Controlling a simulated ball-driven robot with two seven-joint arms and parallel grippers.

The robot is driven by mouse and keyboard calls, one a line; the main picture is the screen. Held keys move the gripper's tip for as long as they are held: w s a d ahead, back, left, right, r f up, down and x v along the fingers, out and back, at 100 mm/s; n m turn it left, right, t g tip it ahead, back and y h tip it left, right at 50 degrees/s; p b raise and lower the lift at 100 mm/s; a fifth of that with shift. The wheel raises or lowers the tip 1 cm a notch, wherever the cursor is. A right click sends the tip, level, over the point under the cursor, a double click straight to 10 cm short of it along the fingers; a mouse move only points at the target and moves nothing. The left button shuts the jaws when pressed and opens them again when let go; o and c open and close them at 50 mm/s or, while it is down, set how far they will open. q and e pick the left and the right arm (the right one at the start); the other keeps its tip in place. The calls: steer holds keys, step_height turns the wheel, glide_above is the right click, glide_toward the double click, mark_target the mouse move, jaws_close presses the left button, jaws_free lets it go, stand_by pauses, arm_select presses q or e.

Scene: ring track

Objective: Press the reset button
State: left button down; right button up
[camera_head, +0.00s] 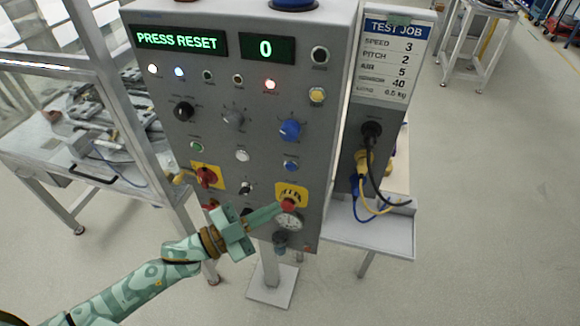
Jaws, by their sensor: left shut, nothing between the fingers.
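The grey control panel (220,100) fills the middle of the view. Its green display (178,40) reads PRESS RESET, and a second display (267,48) reads 0. A row of push buttons has a green button (197,147), a white button (242,155) and a blue button (291,165). Their labels are too small to read, so I cannot tell which is reset. My left gripper (279,208) is shut and empty. Its tips overlap the edge of a red mushroom button (288,205) on a yellow plate (291,190); I cannot tell if they touch. My right gripper is out of view.
A red rotary switch (206,176) on yellow, a black knob (183,111), a grey knob (233,118) and a blue knob (290,130) stick out of the panel. A gauge (289,222) sits low. Cables (368,190) hang at the right side. A metal workbench (100,180) stands left.

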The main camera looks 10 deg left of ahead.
mark_target(291, 167)
arm_select(q)
steer(key=w+b, duration=0.2)
steer(key=w, duration=0.7)
steer(key=shift+d+b, duration=0.15)
steer(key=shift+b, duration=0.2)
stand_by(1.8)
steer(key=shift+w, duration=0.35)
steer(key=shift+w, duration=0.4)
stand_by(0.5)
stand_by(0.4)
steer(key=shift+s+p, duration=0.35)
steer(key=shift+s, duration=0.5)
